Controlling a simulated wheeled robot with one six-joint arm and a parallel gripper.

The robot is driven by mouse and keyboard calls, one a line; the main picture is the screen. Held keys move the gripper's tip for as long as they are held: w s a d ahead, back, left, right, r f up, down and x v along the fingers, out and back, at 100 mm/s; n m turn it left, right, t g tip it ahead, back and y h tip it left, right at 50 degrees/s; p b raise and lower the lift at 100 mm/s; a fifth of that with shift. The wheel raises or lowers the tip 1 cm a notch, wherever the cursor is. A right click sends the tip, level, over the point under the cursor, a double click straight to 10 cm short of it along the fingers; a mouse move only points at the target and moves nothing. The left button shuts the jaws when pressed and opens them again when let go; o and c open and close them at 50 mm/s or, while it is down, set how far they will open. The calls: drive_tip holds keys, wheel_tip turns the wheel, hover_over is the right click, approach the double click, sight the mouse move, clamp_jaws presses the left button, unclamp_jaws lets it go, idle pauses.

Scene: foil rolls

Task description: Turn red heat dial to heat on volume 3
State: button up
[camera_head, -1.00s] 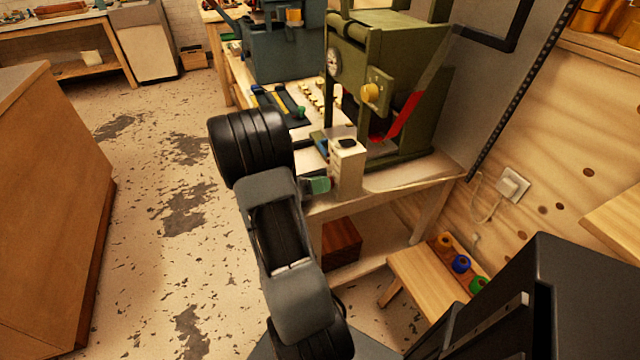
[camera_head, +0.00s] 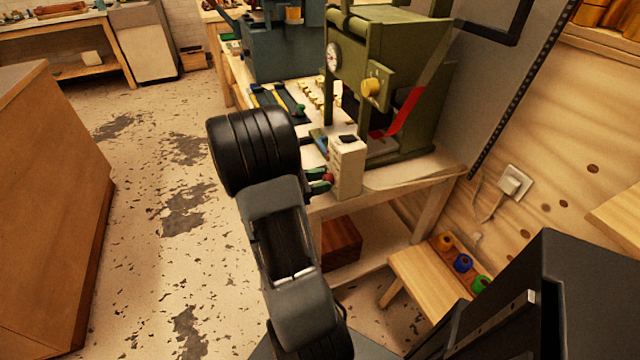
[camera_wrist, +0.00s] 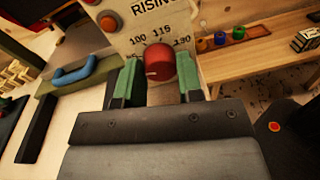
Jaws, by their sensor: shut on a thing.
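The red dial (camera_wrist: 159,62) sits low on the front of a cream control box (camera_wrist: 130,40), below the printed marks 100, 115 and 130. The word starting "RISING" is printed above them. My gripper (camera_wrist: 158,74) has its two green fingers on either side of the dial, shut on it. Which mark the dial points to cannot be told. In the head view the cream box (camera_head: 346,170) stands at the front corner of the workbench.
An orange button (camera_wrist: 110,23) is above the dial. A green press (camera_head: 400,70) with a yellow knob (camera_head: 371,87) stands behind the box. A blue handle (camera_wrist: 74,73) lies to the left. A low bench (camera_head: 430,275) with coloured rolls is at right. Floor at left is free.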

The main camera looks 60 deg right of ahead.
drive_tip(key=m+b, duration=0.3)
drive_tip(key=m, duration=0.1)
drive_tip(key=shift+f+t, duration=0.15)
drive_tip(key=shift+t, duration=0.15)
drive_tip(key=m+b, duration=0.5)
drive_tip(key=b, duration=0.1)
drive_tip(key=shift+s+f+h, duration=0.1)
drive_tip(key=shift+h, duration=0.2)
drive_tip(key=m+b, duration=0.3)
drive_tip(key=b, duration=0.1)
drive_tip(key=m+t+b, duration=0.1)
drive_tip(key=m+b, duration=0.1)
drive_tip(key=b, duration=0.2)
drive_tip(key=shift+a+f+m+h+b, duration=0.1)
drive_tip(key=shift+m+h+b, duration=0.2)
drive_tip(key=shift+m, duration=0.1)
drive_tip(key=m+b, duration=0.2)
drive_tip(key=b, duration=0.1)
drive_tip(key=shift+s+b, duration=0.1)
drive_tip(key=shift+b, duration=0.2)
drive_tip(key=shift+r+m+b, duration=0.25)
drive_tip(key=shift+m+b, duration=0.1)
drive_tip(key=shift+m, duration=0.05)
drive_tip(key=o, duration=0.9)
drive_tip(key=p+v, duration=0.3)
drive_tip(key=v, duration=1.1)
drive_tip(key=shift+s+f, duration=0.1)
